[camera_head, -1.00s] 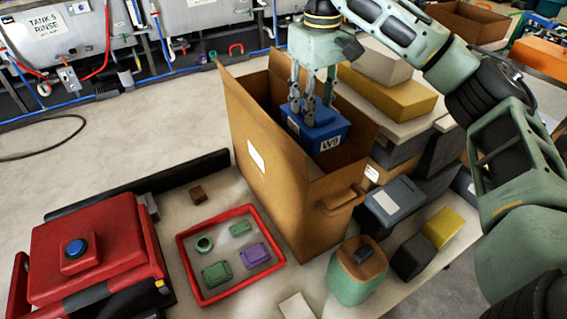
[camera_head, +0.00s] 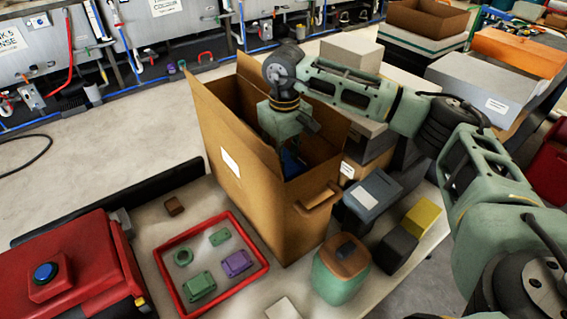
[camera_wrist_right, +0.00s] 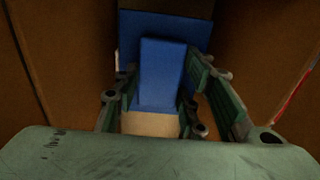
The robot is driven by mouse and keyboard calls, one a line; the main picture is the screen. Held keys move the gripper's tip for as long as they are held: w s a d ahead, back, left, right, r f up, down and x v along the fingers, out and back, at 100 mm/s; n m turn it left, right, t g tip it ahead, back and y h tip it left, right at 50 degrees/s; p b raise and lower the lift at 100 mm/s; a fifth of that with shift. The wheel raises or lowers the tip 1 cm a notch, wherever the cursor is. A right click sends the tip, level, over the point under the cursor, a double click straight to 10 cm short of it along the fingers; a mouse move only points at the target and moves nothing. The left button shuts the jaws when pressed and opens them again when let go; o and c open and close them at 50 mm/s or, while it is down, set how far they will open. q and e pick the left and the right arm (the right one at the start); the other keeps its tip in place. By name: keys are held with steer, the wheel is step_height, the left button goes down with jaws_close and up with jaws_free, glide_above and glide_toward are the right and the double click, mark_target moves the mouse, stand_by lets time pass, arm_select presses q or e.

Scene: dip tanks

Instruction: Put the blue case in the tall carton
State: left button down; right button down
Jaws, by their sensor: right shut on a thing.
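The tall carton (camera_head: 262,213) is brown cardboard with open flaps and stands upright on the table. The blue case (camera_head: 291,165) is down inside it, mostly hidden by the carton's near wall and my right gripper. In the right wrist view the blue case (camera_wrist_right: 162,75) shows between the fingers of my right gripper (camera_wrist_right: 158,105), which is shut on its raised upper block. Brown carton walls rise on both sides there, and a pale patch shows below the case. In the head view the right gripper's fingers are hidden inside the carton. My left gripper is not in view.
A red tray (camera_head: 212,311) with green and purple parts lies left of the carton. A red machine with a blue button (camera_head: 62,272) is further left. A green canister (camera_head: 340,278), a grey box (camera_head: 372,194) and other boxes stand close on the right.

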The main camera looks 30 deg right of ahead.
step_height(320, 180, down, 2)
steer(key=shift+f+p, duration=0.15)
steer(key=shift+p, duration=0.15)
steer(key=shift+f+b, duration=0.3)
steer(key=c, duration=1.1)
jaws_free()
steer(key=shift+r, duration=0.1)
steer(key=shift+r, duration=0.35)
step_height(320, 180, up, 12)
steer(key=b, duration=0.3)
steer(key=shift+f, duration=0.2)
